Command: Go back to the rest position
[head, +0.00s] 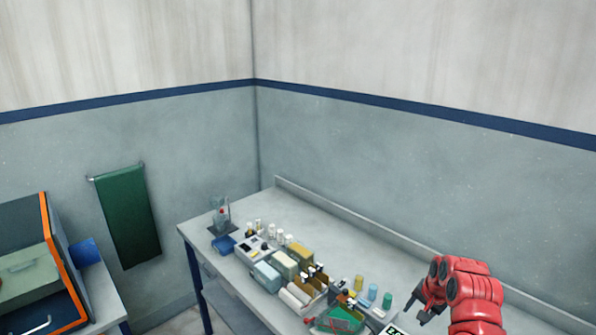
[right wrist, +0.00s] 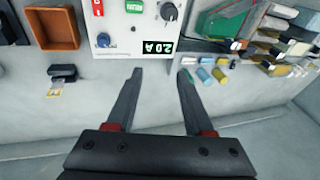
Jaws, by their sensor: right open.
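My right gripper (head: 422,308) is at the lower right of the head view, on its red arm over the bench. In the right wrist view its two dark fingers (right wrist: 160,75) stand wide apart with nothing between them. Beyond the fingertips is a white control box (right wrist: 135,28) with a dark knob, a blue knob and a lit display. My left gripper is in neither view.
The grey bench (head: 320,212) runs along the right wall. It holds bottles, boxes and a rack, with small colored cylinders (head: 372,292) near my right gripper. A brown tray (right wrist: 52,28) lies beside the control box. An orange-edged cabinet (head: 50,245) stands at left.

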